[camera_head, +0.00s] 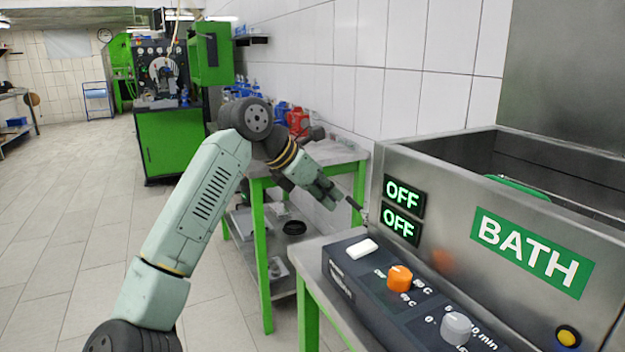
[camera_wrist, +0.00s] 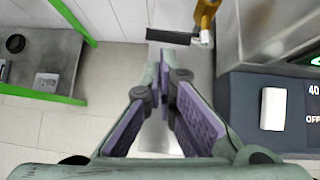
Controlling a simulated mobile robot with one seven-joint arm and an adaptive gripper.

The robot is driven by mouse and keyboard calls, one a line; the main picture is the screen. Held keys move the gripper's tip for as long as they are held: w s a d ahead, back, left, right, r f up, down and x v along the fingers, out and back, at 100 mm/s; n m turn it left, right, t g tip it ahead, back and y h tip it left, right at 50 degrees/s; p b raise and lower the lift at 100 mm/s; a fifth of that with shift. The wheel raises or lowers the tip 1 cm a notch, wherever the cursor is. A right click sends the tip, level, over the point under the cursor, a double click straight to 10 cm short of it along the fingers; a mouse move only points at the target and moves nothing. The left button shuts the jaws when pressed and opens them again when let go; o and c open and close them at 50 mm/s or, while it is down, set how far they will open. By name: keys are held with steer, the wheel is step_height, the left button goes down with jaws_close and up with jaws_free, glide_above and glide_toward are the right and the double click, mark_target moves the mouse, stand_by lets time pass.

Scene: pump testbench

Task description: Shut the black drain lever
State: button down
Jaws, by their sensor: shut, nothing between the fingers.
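The black drain lever (camera_wrist: 169,37) shows in the wrist view as a dark bar just beyond my fingertips. Its right end is close to a brass-coloured valve (camera_wrist: 206,14) at the side of the steel bath. In the head view the lever (camera_head: 354,202) is a small dark bar at the bath's left end. My gripper (camera_head: 332,199) is just left of it, and it also shows in the wrist view (camera_wrist: 164,58). Its fingertips are together and empty. A small gap appears between the tips and the lever; whether they touch is hard to tell.
The steel bath (camera_head: 455,205) and its control box (camera_head: 350,287) stand to the right of my gripper. A green-framed bench (camera_head: 257,240) with a lower shelf is behind and left. The tiled floor on the left is open.

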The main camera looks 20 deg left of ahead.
mark_target(357, 207)
steer(key=shift+x, duration=1.25)
steer(key=shift+w+d+r+p, duration=0.15)
steer(key=shift+r+p, duration=0.05)
steer(key=shift+p, duration=0.1)
steer(key=shift+w+d+f+p, duration=0.15)
steer(key=shift+w+p, duration=0.1)
steer(key=shift+p, duration=0.15)
steer(key=shift+f+n+g+h+p, duration=0.15)
steer(key=shift+n+g+h+p, duration=0.15)
steer(key=shift+g+h+p, duration=0.15)
steer(key=shift+f, duration=0.3)
steer(key=shift+r, duration=0.15)
steer(key=shift+r+p, duration=0.45)
steer(key=shift+r, duration=0.25)
